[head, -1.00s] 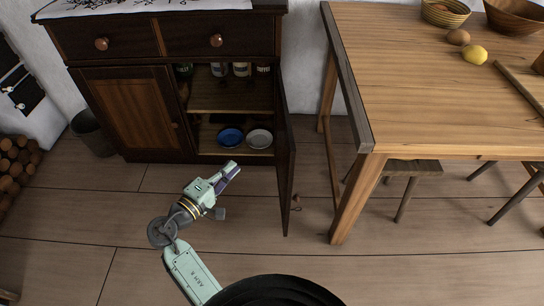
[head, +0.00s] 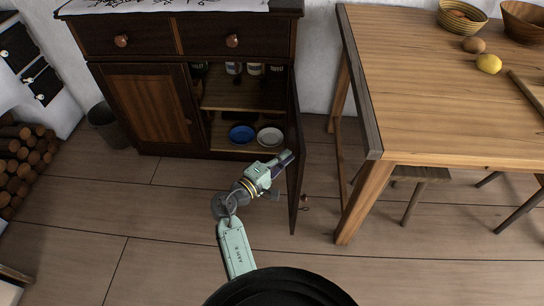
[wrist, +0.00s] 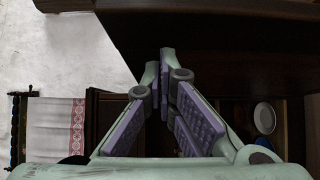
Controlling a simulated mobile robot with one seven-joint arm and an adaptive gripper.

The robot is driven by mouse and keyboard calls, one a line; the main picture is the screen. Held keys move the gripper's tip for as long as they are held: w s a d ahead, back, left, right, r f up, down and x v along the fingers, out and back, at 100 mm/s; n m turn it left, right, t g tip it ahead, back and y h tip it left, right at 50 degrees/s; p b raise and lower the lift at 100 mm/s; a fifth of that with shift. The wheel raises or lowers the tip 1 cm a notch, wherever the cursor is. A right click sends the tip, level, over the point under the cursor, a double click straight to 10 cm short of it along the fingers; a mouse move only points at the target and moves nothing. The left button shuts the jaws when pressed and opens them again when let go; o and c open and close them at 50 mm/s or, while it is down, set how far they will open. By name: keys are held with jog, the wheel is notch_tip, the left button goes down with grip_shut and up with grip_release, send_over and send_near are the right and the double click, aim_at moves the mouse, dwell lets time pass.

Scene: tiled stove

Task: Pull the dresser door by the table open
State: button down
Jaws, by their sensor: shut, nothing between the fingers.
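The dresser (head: 185,45) is dark wood, with two drawers above and two doors below. Its right door (head: 296,160), the one by the table (head: 450,90), stands swung wide open and is seen nearly edge-on. Its left door (head: 150,105) is closed. My gripper (head: 289,156) is shut and empty, in front of the open compartment, close to the inner side of the right door; I cannot tell if they touch. In the wrist view the gripper's fingers (wrist: 165,85) are close together at the tips. The open door's handle (head: 305,198) shows low on its outer side.
Inside the compartment are a blue bowl (head: 242,133), a white bowl (head: 270,136) and several jars (head: 234,68). A stool (head: 420,175) stands under the table. A bin (head: 106,124) and stacked logs (head: 22,160) are at the left. The floor in front is clear.

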jog(key=shift+d, duration=0.25)
jog(key=w+d, duration=0.1)
jog(key=d, duration=0.9)
dwell(0.3)
